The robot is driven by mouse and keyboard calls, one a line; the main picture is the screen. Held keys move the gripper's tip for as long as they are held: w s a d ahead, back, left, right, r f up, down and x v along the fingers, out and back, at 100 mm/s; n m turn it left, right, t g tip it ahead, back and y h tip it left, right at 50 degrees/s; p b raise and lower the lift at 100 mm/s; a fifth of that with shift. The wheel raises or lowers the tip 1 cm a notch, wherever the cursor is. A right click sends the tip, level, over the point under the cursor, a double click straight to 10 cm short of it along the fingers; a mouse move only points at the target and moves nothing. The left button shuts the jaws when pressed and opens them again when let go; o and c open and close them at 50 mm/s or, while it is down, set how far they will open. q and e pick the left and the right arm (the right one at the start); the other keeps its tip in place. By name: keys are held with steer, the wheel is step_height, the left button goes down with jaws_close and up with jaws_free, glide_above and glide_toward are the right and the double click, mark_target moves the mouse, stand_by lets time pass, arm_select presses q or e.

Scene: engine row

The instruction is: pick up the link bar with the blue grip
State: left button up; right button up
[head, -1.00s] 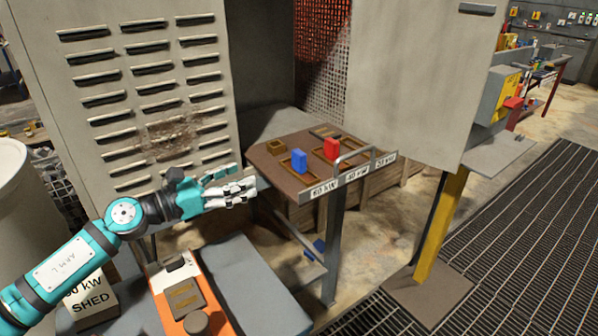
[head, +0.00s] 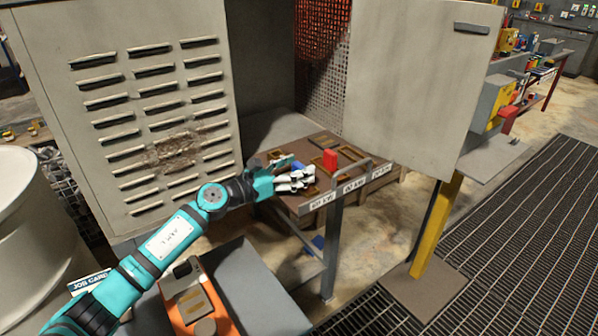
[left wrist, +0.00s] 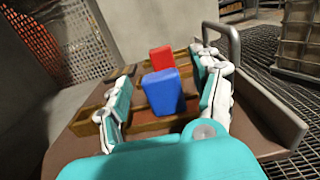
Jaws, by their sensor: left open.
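The blue grip (left wrist: 163,92) stands upright on the brown tray table in the left wrist view, between the two fingers of my left gripper (left wrist: 165,105). The gripper is open around it, with gaps showing on both sides. In the head view my left gripper (head: 292,180) is over the near left part of the tray and hides most of the blue grip (head: 297,166). The bar below the grip cannot be made out. A red grip (head: 330,160) stands to the right; it also shows just behind the blue one in the left wrist view (left wrist: 162,58). My right gripper is not in view.
The tray table (head: 310,207) has wooden-framed slots, kW labels on its front edge and a metal handle (head: 352,167). A grey louvred cabinet (head: 130,60) stands left, and a grey door panel (head: 420,80) right. An orange device (head: 195,305) lies in front.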

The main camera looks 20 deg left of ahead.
arm_select(q)
steer(key=shift+w+d, duration=0.4)
steer(key=shift+w, duration=0.1)
steer(key=shift+s, duration=0.1)
steer(key=shift+a, duration=0.1)
steer(key=shift+c, duration=1)
jaws_close()
